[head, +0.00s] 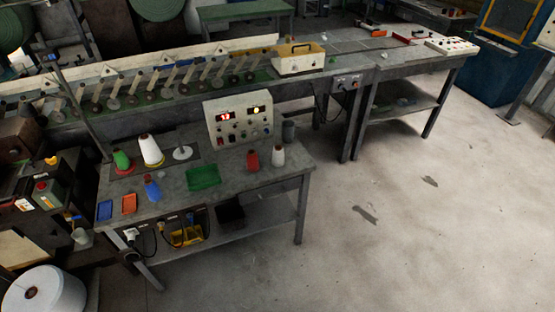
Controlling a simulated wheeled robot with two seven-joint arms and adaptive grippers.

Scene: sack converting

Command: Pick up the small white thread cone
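A small white thread cone (278,157) stands upright near the right end of the grey table (240,188), just right of a red cone (252,160). A larger white cone (150,150) stands at the back left of the same table, on a yellow base. A green cone (122,160) is left of it, and a blue cone (152,189) stands in front. Neither of my grippers shows in the head view.
A control box (238,120) with lit displays and a grey cylinder (289,131) stand behind the small cone. A green tray (203,177) lies mid-table. A white plate with a spindle (182,153) is behind it. Open floor (400,220) lies to the right.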

